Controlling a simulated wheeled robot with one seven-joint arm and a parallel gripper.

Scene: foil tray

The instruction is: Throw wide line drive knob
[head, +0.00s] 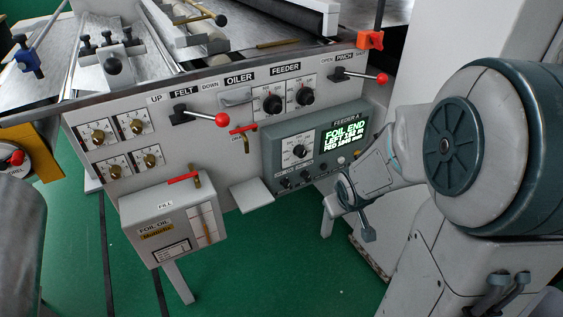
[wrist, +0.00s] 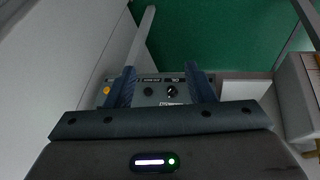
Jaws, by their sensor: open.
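No label in view reads "wide line drive", so I cannot tell which knob is meant. The grey feeder box (head: 276,158) has a lit screen, a round selector knob (head: 298,151) and small dark controls along its lower edge. My gripper (head: 362,222) is to the right of and below this box, apart from it, partly hidden by my arm. In the wrist view my gripper (wrist: 161,75) is open and empty. Between and beyond its fingers is a dark panel with a black knob (wrist: 171,91) and a yellow button (wrist: 106,90); its lettering is too small to read.
Two black feeder knobs (head: 289,100) sit above the box. Red-balled levers stick out at the middle (head: 222,120) and right (head: 382,79). A foil oil box (head: 178,222) stands in front at left. Green floor (head: 275,270) is open below.

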